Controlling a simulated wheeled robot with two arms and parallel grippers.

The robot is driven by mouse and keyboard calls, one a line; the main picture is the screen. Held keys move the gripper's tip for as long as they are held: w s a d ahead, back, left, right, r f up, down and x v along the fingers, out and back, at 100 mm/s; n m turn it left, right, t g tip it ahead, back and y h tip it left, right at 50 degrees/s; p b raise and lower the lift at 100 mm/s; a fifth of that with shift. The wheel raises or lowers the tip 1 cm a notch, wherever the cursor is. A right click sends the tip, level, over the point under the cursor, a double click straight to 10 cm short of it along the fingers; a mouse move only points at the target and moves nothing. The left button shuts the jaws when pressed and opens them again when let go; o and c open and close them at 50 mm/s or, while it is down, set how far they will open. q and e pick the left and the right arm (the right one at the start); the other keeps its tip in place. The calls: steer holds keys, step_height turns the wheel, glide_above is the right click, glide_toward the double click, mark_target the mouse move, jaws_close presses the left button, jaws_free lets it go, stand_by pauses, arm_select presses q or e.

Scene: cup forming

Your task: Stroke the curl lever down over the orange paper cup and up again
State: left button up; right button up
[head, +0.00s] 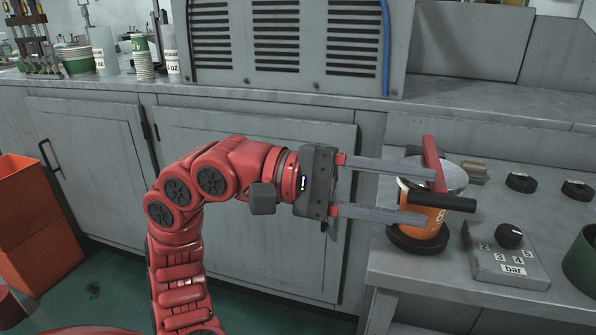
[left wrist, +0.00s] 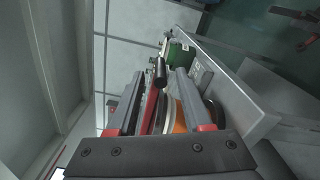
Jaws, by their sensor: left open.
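The orange paper cup (head: 417,227) stands in a dark round base (head: 408,244) on the right-hand bench, with a pale metal disc (head: 453,178) over its top. The curl lever is a red bar (head: 432,152) with a black handle (head: 443,200) lying across the cup's upper front. My left gripper (head: 431,197) is open, its two long fingers reaching from the left to the cup and lever. In the left wrist view, the black handle (left wrist: 160,73), the red bar (left wrist: 149,108) and part of the orange cup (left wrist: 179,119) show between the fingers. Contact cannot be told. My right gripper is not in view.
A control box (head: 505,262) with a black knob and "bar" label stands right of the cup. A green ring-shaped part (head: 582,262) is at the right edge. A vented grey housing (head: 290,45) stands behind. Orange bins (head: 30,215) stand on the floor at left.

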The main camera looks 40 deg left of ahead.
arm_select(q)
steer(key=p+v, duration=0.1)
steer(key=v, duration=1.2)
steer(key=shift+a, duration=0.2)
